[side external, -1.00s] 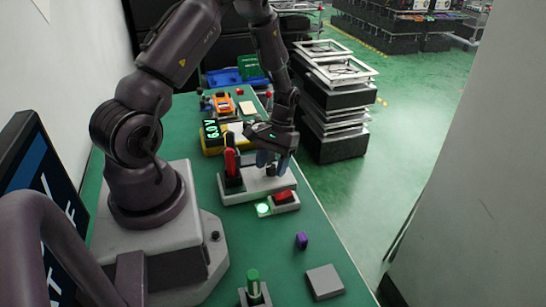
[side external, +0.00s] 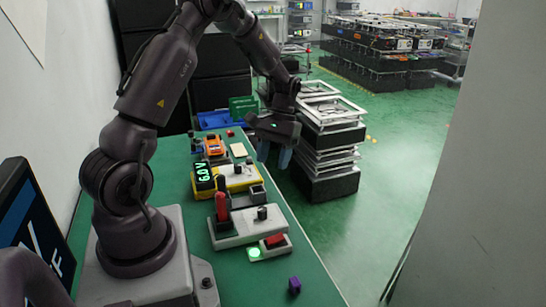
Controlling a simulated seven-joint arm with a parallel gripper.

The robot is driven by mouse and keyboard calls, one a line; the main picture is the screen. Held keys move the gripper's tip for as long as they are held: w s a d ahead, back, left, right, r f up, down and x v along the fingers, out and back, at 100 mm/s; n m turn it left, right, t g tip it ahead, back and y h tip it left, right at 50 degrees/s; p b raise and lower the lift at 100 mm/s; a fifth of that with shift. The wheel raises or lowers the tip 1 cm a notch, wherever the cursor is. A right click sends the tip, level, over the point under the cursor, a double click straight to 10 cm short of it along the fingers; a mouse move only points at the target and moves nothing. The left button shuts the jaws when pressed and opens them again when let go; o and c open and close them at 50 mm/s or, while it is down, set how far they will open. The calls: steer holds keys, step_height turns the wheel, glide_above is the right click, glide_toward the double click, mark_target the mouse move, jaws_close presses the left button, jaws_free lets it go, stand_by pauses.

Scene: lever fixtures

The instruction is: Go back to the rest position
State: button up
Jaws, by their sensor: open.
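My gripper (side external: 274,158) hangs fingers down above the far right edge of the green bench (side external: 258,281), open and empty, apart from the fixtures. A white lever fixture (side external: 246,230) with an upright red-handled lever (side external: 221,206) and a short black knob (side external: 262,213) stands in the middle of the bench. In front of it is a small base with a red switch (side external: 275,240) and a lit green lamp (side external: 254,253).
A yellow meter (side external: 238,178) reading 6.0V, an orange toy-like item (side external: 214,146) and a blue tray (side external: 213,120) stand farther back. A purple block (side external: 295,286) lies near the front. Stacked frames (side external: 330,140) stand beyond the bench's right edge.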

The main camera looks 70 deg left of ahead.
steer(key=s+d+r+m+t+y, duration=0.1)
steer(key=s+d+r+m+t, duration=0.3)
steer(key=d+r, duration=0.5)
steer(key=s+d+r+m+t+y, duration=0.1)
steer(key=s+d+r+m+t, duration=0.3)
steer(key=s+d+r, duration=0.3)
steer(key=d+r+t, duration=0.1)
steer(key=d+r, duration=0.2)
steer(key=d, duration=0.1)
steer(key=shift+y, duration=0.4)
steer(key=shift+w+a, duration=0.1)
stand_by(1.2)
steer(key=a+r, duration=0.4)
steer(key=a, duration=1.2)
